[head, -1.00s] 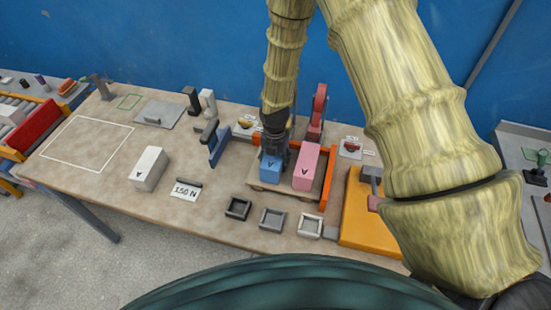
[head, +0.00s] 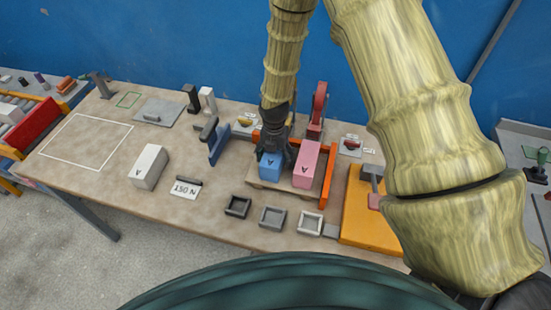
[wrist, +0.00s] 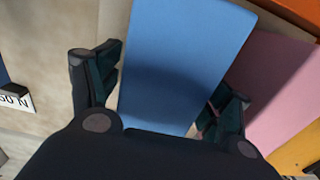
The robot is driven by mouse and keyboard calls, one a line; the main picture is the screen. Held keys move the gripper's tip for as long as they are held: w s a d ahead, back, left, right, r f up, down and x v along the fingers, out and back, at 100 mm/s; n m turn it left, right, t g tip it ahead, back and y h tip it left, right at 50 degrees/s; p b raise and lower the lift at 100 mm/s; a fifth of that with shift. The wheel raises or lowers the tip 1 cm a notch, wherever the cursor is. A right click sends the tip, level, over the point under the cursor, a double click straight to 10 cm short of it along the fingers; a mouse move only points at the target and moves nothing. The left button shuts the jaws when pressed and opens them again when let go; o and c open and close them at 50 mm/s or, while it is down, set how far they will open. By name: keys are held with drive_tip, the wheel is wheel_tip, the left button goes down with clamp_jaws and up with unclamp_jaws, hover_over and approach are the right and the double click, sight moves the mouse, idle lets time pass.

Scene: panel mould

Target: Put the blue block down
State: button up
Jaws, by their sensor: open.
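The blue block (head: 269,166), marked A, stands in a shallow wooden tray (head: 281,189) next to a pink block (head: 307,164). In the wrist view the blue block (wrist: 185,60) fills the middle, and the pink block (wrist: 275,90) lies to its right. My gripper (head: 272,148) is over the blue block from above. In the wrist view my gripper (wrist: 160,95) is open, with one dark finger on each side of the block. The left finger shows a slim gap to the block; the right finger sits between the two blocks, close to both.
An orange bar (head: 327,178) edges the tray's right side. A white block (head: 150,167) and a "150 N" card (head: 185,189) lie to the left. Small square frames (head: 272,217) line the front. A yellow-orange panel (head: 365,220) is at right. The outlined area (head: 88,142) at left is empty.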

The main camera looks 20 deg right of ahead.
drive_tip(key=shift+r+b, duration=2.05)
drive_tip(key=shift+r, duration=3.55)
